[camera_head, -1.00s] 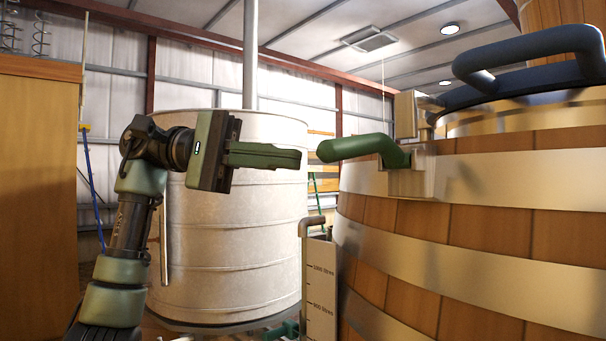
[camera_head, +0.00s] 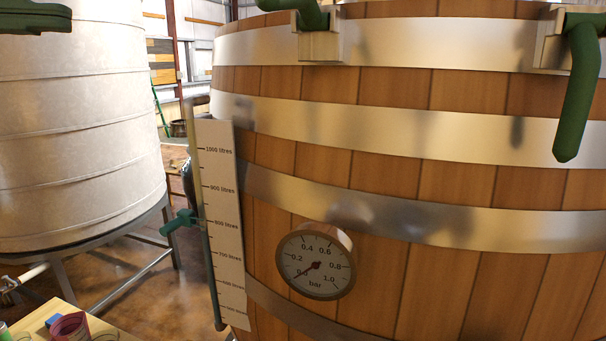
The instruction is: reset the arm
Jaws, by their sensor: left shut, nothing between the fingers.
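My left gripper (camera_head: 35,18) shows only at the top left corner, as dark green fingers held together with nothing between them. It appears in front of the pale metal tank (camera_head: 80,130). The rest of my left arm is out of the picture. My right gripper is not in view.
A wooden vat with metal bands (camera_head: 400,180) fills the right side. It carries a green handle (camera_head: 312,14) at the top, a hanging green lever (camera_head: 578,95), a pressure gauge (camera_head: 316,262) and a litre scale (camera_head: 222,220). A wooden table corner with a reddish cup (camera_head: 68,327) shows bottom left.

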